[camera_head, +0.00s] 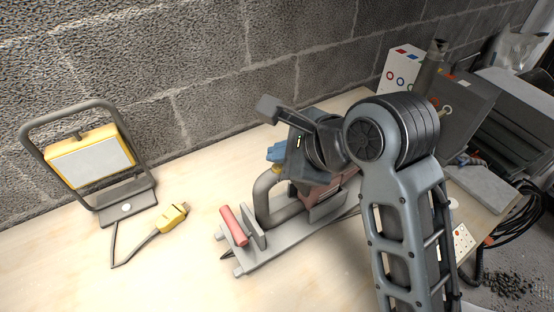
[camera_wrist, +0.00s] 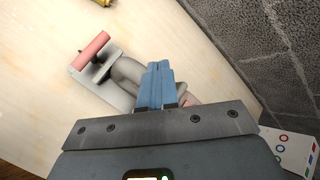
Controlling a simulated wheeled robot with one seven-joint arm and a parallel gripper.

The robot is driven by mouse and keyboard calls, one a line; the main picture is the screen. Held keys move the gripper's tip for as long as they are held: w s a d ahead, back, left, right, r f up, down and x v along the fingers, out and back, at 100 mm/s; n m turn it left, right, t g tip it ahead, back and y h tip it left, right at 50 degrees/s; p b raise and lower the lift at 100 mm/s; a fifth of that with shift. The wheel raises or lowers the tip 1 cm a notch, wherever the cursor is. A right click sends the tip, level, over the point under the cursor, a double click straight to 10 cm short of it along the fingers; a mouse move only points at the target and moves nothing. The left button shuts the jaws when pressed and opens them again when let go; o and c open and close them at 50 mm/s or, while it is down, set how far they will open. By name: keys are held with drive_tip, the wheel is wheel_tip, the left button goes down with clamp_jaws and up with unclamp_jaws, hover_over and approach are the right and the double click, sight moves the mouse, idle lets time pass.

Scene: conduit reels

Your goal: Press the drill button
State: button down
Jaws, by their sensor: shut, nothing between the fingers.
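A red and grey tool on a flat grey base (camera_head: 262,250) lies on the wooden bench; I cannot tell for sure that it is the drill. It has a red cylindrical grip (camera_head: 234,225), a curved grey part and a reddish body partly hidden by my arm. My gripper (camera_head: 276,152) is over this tool, its blue fingers shut and empty. In the wrist view the blue fingers (camera_wrist: 157,72) lie in front of the tool's curved grey part (camera_wrist: 128,72), with its red grip (camera_wrist: 91,48) beyond. Contact cannot be told. No button is clearly visible on it.
A yellow-framed work lamp (camera_head: 92,160) stands at left, its cable ending in a yellow plug (camera_head: 172,217). A block wall (camera_head: 200,80) runs behind the bench (camera_head: 170,275). A white box (camera_head: 402,70) and a socket strip (camera_head: 463,242) are at right. The bench's front left is clear.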

wheel_tip(320, 180, up, 3)
drive_tip(key=p, duration=0.3)
drive_tip(key=shift+r, duration=0.2)
wheel_tip(320, 180, up, 2)
drive_tip(key=shift+r, duration=0.25)
